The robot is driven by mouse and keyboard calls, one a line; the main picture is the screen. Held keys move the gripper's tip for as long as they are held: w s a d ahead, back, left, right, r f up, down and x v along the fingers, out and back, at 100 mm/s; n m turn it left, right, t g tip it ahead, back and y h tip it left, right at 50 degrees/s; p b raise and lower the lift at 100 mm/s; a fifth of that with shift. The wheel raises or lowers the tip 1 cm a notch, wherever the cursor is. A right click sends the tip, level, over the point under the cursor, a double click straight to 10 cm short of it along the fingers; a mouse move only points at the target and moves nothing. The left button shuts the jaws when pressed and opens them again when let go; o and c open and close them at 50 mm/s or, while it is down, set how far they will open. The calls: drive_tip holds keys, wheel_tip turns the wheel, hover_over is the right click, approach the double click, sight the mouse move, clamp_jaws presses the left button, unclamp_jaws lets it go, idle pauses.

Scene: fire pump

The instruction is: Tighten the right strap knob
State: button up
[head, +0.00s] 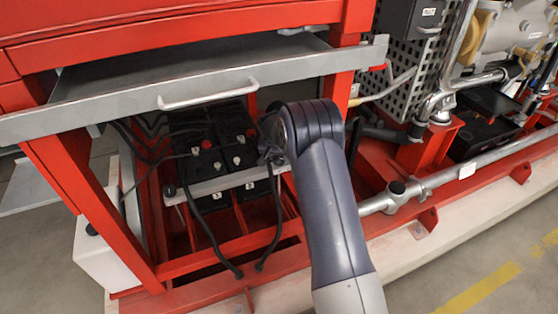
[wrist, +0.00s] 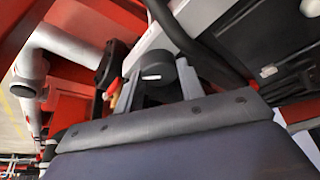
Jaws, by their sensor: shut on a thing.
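The right strap knob (wrist: 157,66) is black and round with a white mark. In the wrist view it sits between the two fingers of my gripper (wrist: 160,88), which is shut on it. In the head view my gripper (head: 272,153) is at the right end of the pale strap (head: 222,183), and my wrist hides the knob there. The strap crosses the front of the black batteries (head: 235,128). The left strap knob (head: 170,190) is black and stands at the strap's left end.
A grey tray with a handle (head: 208,95) hangs over the batteries. Black cables (head: 200,213) loop down in front of them. Red frame posts (head: 88,205) stand on the left, and a silver pipe (head: 455,172) runs to the right of my arm.

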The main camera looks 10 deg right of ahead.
drive_tip(key=m+h+b, duration=0.1)
drive_tip(key=m+b, duration=0.1)
drive_tip(key=m, duration=0.1)
drive_tip(key=shift+w+a+f+m+g, duration=0.1)
drive_tip(key=shift+m+g, duration=0.3)
drive_tip(key=shift+m+g+h, duration=0.6)
drive_tip(key=shift+m+g, duration=0.1)
drive_tip(key=shift+m, duration=1.3)
drive_tip(key=o, duration=1)
drive_tip(key=p+v, duration=0.1)
drive_tip(key=v, duration=1)
drive_tip(key=shift+w, duration=0.15)
